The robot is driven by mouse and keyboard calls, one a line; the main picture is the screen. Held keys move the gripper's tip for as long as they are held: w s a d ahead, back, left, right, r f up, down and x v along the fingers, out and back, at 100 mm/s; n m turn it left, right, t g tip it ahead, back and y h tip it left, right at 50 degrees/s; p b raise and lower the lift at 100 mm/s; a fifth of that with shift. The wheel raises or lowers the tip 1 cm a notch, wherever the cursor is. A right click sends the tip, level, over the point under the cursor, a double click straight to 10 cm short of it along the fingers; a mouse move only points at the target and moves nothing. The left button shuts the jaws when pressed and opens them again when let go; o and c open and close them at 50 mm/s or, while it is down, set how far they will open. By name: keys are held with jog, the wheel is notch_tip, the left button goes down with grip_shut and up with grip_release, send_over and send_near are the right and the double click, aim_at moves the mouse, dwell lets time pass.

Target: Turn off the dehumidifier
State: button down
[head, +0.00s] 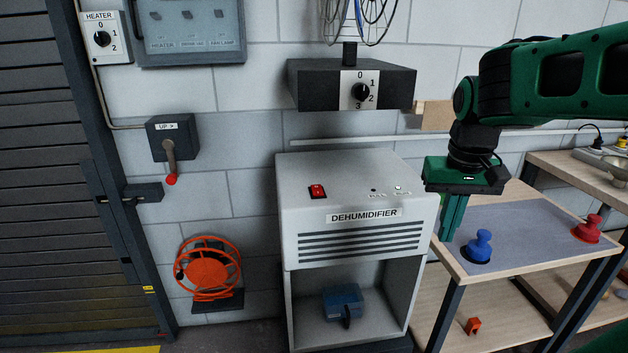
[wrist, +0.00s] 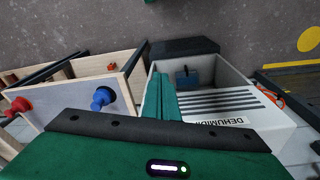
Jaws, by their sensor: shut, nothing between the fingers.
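The dehumidifier (head: 360,200) is a white box labelled DEHUMIDIFIER, standing against the wall in the middle of the head view. My gripper (head: 449,238) is shut and empty, fingers pointing down, just right of the dehumidifier and well away from the switch. In the wrist view my fingers (wrist: 160,98) are together in front of the dehumidifier (wrist: 245,120); the switch is not clear there.
A bench with a grey mat (head: 515,225) bears a blue knob-topped piece (head: 479,246) and a red one (head: 587,229), right of my gripper. A dark fan base with a dial (head: 350,86) juts out above the dehumidifier.

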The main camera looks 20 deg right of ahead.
jog(key=w+a+r+n+t, duration=0.1)
jog(key=w+a+r, duration=0.25)
jog(key=w, duration=0.35)
jog(key=w+a+r+n, duration=0.1)
jog(key=w+a+r, duration=0.25)
jog(key=w, duration=0.35)
notch_tip(320, 180, up, 7)
jog(key=n+t, duration=0.1)
jog(key=t, duration=0.1)
send_over(315, 186)
jog(key=s, duration=0.5)
jog(key=shift+a+f, duration=0.2)
jog(key=shift+a, duration=0.2)
jog(key=shift+f, duration=0.1)
jog(key=x, duration=0.9)
jog(key=s+x, duration=0.1)
jog(key=x, duration=0.3)
jog(key=shift+w+a+f, duration=0.1)
jog(key=shift+w+f, duration=0.1)
jog(key=shift+f, duration=0.35)
jog(key=shift+a, duration=0.1)
